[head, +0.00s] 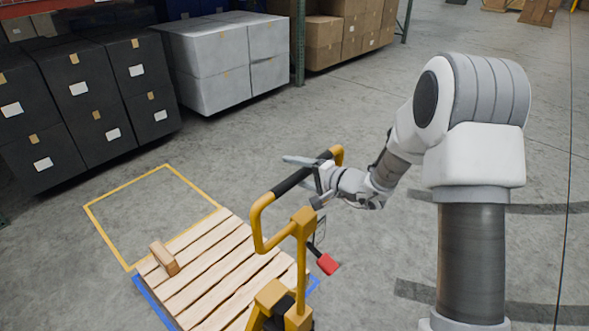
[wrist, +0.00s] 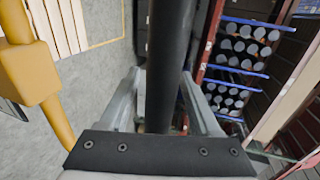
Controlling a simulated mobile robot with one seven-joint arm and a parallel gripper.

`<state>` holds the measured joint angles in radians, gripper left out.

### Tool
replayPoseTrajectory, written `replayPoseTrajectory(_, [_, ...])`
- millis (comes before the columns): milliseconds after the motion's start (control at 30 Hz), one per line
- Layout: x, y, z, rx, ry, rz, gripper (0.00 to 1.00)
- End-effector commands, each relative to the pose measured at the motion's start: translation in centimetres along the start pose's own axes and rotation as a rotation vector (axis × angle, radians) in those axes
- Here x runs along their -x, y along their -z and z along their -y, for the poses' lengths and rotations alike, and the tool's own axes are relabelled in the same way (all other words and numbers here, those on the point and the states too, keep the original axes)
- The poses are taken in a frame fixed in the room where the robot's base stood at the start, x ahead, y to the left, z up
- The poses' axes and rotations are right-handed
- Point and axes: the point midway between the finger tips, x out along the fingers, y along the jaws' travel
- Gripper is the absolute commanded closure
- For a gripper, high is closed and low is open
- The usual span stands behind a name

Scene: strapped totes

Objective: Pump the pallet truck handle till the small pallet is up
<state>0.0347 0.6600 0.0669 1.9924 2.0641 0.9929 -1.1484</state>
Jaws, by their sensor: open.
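The yellow pallet truck handle (head: 264,222) stands upright in the head view, with a black grip bar (head: 291,181) across its top. The small wooden pallet (head: 215,282) lies low in front of the truck's yellow mast (head: 301,255); whether it is clear of the floor I cannot tell. A wooden block (head: 164,258) rests on its left part. My gripper (head: 308,178) is at the right half of the grip bar. In the wrist view my open fingers (wrist: 163,85) lie either side of the black bar (wrist: 163,50), with gaps showing; contact is not clear.
A yellow floor outline (head: 125,200) lies beyond the pallet, and a blue edge (head: 152,302) shows along its side. A red pedal-like piece (head: 327,263) sits right of the mast. Black boxes (head: 75,95) and grey boxes (head: 215,60) stand behind. Floor at right is clear.

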Motion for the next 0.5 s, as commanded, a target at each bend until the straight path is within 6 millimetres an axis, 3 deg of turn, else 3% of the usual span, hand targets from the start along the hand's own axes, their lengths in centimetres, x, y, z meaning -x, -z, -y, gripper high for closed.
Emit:
replayPoseTrajectory(200, [-0.04,-0.01,0.01,0.000,0.000,0.000,0.36])
replayPoseTrajectory(500, [-0.01,-0.02,0.02,0.000,0.000,0.000,0.88])
